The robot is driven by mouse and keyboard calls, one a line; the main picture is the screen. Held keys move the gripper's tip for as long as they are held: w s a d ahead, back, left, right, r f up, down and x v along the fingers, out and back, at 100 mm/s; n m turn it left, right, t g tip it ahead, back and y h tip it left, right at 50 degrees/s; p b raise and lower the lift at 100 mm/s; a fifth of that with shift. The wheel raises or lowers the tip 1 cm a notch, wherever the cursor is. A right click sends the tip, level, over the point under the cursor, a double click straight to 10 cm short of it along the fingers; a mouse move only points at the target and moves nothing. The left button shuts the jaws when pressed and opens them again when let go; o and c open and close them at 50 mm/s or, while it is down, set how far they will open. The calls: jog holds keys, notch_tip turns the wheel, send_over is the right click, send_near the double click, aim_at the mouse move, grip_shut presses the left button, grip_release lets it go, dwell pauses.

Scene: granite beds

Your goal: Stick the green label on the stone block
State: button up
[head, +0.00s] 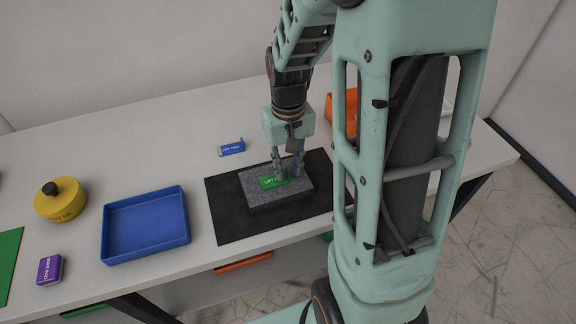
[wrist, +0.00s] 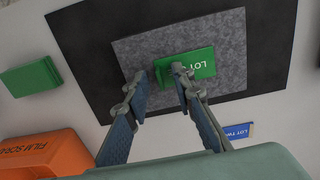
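The grey speckled stone block (head: 292,198) lies on a black mat in the head view; it also shows in the wrist view (wrist: 140,45). The green label (head: 268,184) with white lettering lies on top of the block, at the wrist view's upper middle (wrist: 200,62). My gripper (head: 288,172) is right over the block, fingertips close to the label. In the wrist view my gripper (wrist: 153,80) has its fingers apart, one beside the label's left end and one overlapping the label. Nothing is held between them. Whether the fingertips touch the label or block is unclear.
The black mat (head: 225,222) surrounds the block. A blue label (head: 232,147) lies behind the mat. An orange film scrap bin (wrist: 40,158) stands near my gripper. A blue tray (head: 147,224), yellow pot (head: 60,200) and purple box (head: 49,269) are at left. A green block (wrist: 30,79) lies beside the mat.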

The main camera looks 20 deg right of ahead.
aim_at(288, 170)
notch_tip(288, 170, up, 12)
dwell(0.7)
